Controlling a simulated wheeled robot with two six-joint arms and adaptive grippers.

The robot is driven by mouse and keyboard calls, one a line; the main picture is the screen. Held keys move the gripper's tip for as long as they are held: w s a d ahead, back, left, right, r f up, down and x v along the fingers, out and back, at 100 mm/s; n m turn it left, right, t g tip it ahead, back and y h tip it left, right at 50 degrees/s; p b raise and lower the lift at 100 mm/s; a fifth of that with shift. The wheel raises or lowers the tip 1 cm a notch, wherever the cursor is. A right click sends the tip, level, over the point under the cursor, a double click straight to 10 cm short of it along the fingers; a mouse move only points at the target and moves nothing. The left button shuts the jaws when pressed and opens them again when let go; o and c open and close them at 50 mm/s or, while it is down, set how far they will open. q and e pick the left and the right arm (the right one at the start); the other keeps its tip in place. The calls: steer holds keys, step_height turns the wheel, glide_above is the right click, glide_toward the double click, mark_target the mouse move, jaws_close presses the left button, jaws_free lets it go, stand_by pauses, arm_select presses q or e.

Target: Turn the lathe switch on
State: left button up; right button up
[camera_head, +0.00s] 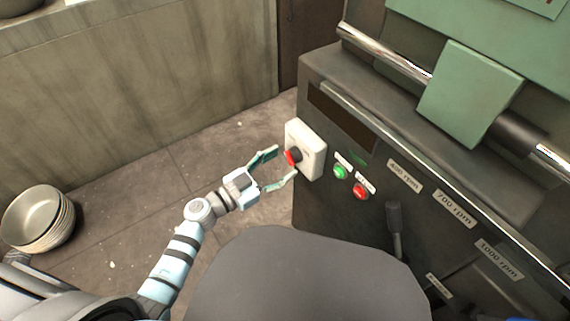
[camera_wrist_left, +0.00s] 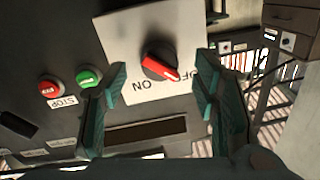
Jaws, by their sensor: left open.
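The lathe switch is a black and red rotary knob (camera_head: 293,156) on a white plate (camera_head: 312,139) on the lathe's dark side panel. In the left wrist view the knob (camera_wrist_left: 160,66) has its red pointer end toward the lower right, by the partly covered "OFF" lettering. The "ON" lettering (camera_wrist_left: 144,86) sits below the knob. My left gripper (camera_head: 283,163) is open in front of the switch. Its fingers (camera_wrist_left: 160,84) stand on either side of the knob in the wrist view; contact cannot be told. My right gripper is not in view.
Green (camera_head: 341,172) and red (camera_head: 361,192) push buttons sit right of the switch. A lever (camera_head: 395,222) and rpm labels lie farther right on the lathe (camera_head: 330,210). Stacked bowls (camera_head: 36,217) stand on the floor at left. The floor between is clear.

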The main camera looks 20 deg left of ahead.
arm_select(q)
steer(key=shift+x, duration=1.2)
steer(key=c, duration=1.2)
steer(key=shift+o, duration=0.2)
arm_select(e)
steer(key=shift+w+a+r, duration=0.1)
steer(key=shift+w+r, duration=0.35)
arm_select(q)
steer(key=shift+m, duration=0.4)
steer(key=m+b, duration=0.1)
steer(key=m, duration=0.8)
steer(key=m+h+b, duration=0.1)
steer(key=m, duration=0.7)
steer(key=shift+w+a+m+h, duration=0.1)
steer(key=shift+a+m+h, duration=0.1)
steer(key=shift+m+h, duration=0.15)
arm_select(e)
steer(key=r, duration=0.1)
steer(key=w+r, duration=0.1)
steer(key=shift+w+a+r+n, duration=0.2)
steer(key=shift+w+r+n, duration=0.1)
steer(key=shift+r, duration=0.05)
arm_select(q)
steer(key=shift+m, duration=0.25)
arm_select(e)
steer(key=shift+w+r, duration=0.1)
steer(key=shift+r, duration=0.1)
